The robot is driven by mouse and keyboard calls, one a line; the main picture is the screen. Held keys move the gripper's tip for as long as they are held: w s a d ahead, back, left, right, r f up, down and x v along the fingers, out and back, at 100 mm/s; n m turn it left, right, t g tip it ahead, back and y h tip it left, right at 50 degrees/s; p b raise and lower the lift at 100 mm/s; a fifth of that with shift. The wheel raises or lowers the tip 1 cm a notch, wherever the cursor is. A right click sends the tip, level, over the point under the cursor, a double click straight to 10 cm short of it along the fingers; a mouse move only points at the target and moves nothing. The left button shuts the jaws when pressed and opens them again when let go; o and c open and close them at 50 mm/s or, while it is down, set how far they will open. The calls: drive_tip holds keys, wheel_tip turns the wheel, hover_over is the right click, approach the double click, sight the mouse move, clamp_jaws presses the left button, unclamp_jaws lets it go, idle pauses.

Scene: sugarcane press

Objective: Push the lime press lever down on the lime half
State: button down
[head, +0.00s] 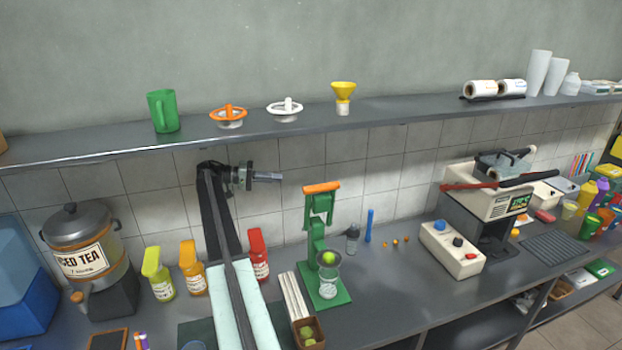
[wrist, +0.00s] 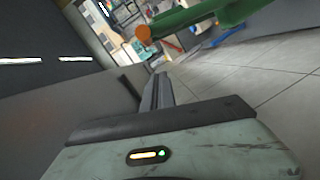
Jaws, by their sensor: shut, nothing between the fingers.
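The green lime press (head: 314,235) stands on the counter, its lever raised, with an orange grip (head: 322,187) at the top. A green lime half (head: 328,258) sits in the cup below the lever, above a clear glass (head: 328,284). My gripper (head: 281,177) is shut and empty, pointing right, left of the orange grip and apart from it in the picture. In the wrist view my shut fingers (wrist: 162,78) point ahead, and part of the green press (wrist: 200,18) with an orange end (wrist: 145,35) crosses above them. The lime is not visible there.
A shelf (head: 380,112) with a green mug (head: 162,112) and juicer tops runs above my gripper.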

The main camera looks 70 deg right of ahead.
drive_tip(key=s+d+g+b, duration=0.1)
drive_tip(key=s+d+b, duration=0.1)
drive_tip(key=s, duration=1.1)
drive_tip(key=shift+d+f+m, duration=0.3)
drive_tip(key=shift+d+m, duration=0.1)
drive_tip(key=shift+d, duration=0.45)
